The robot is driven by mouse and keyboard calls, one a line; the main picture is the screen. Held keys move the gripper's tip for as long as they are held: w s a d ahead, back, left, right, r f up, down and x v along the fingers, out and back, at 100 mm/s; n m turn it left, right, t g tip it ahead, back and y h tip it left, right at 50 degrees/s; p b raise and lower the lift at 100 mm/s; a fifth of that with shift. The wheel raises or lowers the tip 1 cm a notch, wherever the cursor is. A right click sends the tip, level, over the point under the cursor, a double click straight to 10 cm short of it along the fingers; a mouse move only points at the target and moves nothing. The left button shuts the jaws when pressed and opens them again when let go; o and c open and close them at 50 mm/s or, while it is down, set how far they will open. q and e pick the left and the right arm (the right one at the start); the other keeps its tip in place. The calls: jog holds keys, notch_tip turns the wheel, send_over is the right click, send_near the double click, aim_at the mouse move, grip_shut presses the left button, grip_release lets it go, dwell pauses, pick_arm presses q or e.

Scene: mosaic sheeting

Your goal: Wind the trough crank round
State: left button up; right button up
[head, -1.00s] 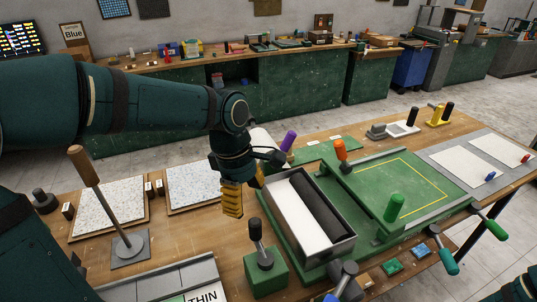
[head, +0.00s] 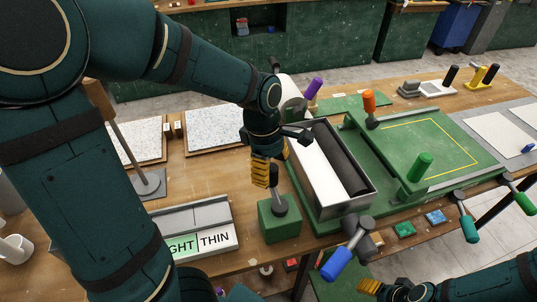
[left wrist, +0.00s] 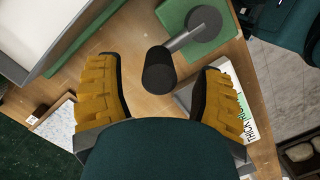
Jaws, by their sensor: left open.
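The grey trough (head: 365,205) holds a dark roller and a white inner face on the green bench frame. A dark crank with a blue handle (head: 337,263) sticks out at its front end. A green block (head: 279,226) stands left of the trough and carries a grey arm with a black grip (head: 273,176). My left gripper (head: 262,176) is open, with yellow fingers beside this grip. In the left wrist view the black grip (left wrist: 158,70) lies between the open fingers (left wrist: 158,78), with gaps on both sides. My right gripper (head: 371,287) is low at right; its opening is unclear.
Speckled sheets (head: 213,137) and a wooden-handled lever (head: 120,135) are further left. A purple handle (head: 313,88) rises behind the trough. Orange and green knobs (head: 420,165) stand on the press at right.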

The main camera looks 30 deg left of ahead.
pick_arm(q)
jog(key=shift+d+f, duration=0.15)
jog(key=shift+f, duration=0.95)
pick_arm(e)
jog(key=shift+s+f, duration=0.1)
jog(key=shift+f, duration=0.25)
